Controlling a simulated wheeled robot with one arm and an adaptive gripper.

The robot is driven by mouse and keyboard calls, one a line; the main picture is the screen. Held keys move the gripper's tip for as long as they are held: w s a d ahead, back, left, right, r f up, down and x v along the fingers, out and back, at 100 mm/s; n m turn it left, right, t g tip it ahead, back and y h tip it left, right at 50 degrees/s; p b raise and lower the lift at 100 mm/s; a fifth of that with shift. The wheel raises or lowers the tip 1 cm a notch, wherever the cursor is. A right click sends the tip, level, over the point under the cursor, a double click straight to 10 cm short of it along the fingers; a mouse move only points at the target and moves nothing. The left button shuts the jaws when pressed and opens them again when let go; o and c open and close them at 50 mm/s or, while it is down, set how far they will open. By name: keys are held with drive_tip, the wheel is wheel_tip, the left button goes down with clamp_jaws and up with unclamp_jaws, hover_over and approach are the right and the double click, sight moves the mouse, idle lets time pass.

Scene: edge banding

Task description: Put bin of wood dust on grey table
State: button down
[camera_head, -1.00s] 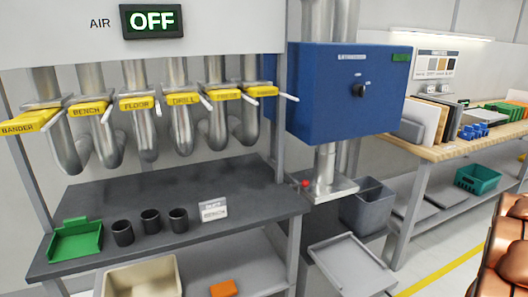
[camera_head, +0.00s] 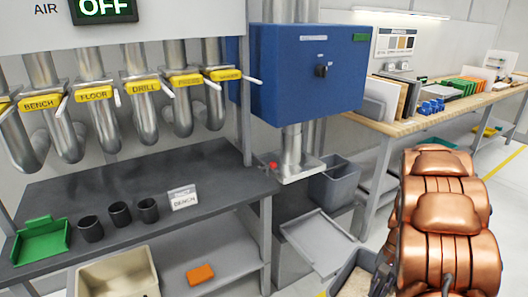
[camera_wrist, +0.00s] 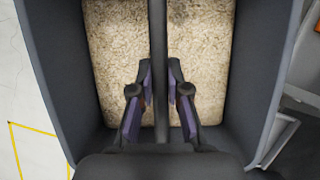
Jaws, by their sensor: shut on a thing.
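The grey bin of wood dust (camera_wrist: 52,75) fills most of the wrist view, with pale dust (camera_wrist: 118,45) on both sides of a dark central bar. My gripper (camera_wrist: 160,82) is shut on that bar, one finger on each side. In the head view, part of the bin (camera_head: 346,278) shows at the bottom edge, beside my copper-coloured arm, which hides some of it. The dark grey table (camera_head: 105,188) stands at the left, under the yellow-tagged pipes.
Below are a beige bin (camera_head: 118,277) and an orange block (camera_head: 200,274). A grey bin (camera_head: 335,184) and sloping tray (camera_head: 320,243) stand right of the table.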

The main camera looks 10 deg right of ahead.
drive_tip(key=w+a+r+n, duration=0.1)
drive_tip(key=w, duration=0.1)
drive_tip(key=w+a, duration=0.1)
drive_tip(key=w, duration=0.1)
drive_tip(key=w+a+r+n+p, duration=0.1)
drive_tip(key=w, duration=0.1)
drive_tip(key=shift+w+a+r+n+g+h, duration=0.2)
drive_tip(key=shift+a+r+n+g+h, duration=0.1)
drive_tip(key=shift+a+r+g, duration=0.1)
drive_tip(key=w+a+r+n+h+p, duration=0.1)
drive_tip(key=w+a+r+n, duration=0.1)
drive_tip(key=w+a, duration=0.2)
drive_tip(key=w+a+r+n+g+h+p, duration=0.1)
drive_tip(key=w+a+r+n, duration=0.2)
drive_tip(key=a, duration=0.7)
drive_tip(key=w+a+r+n+h+p, duration=0.1)
drive_tip(key=w+a+r+n, duration=0.1)
drive_tip(key=w+a, duration=0.4)
drive_tip(key=shift+a+r+n, duration=0.3)
drive_tip(key=shift+a+n, duration=0.35)
drive_tip(key=shift+n, duration=0.05)
drive_tip(key=shift+d, duration=0.15)
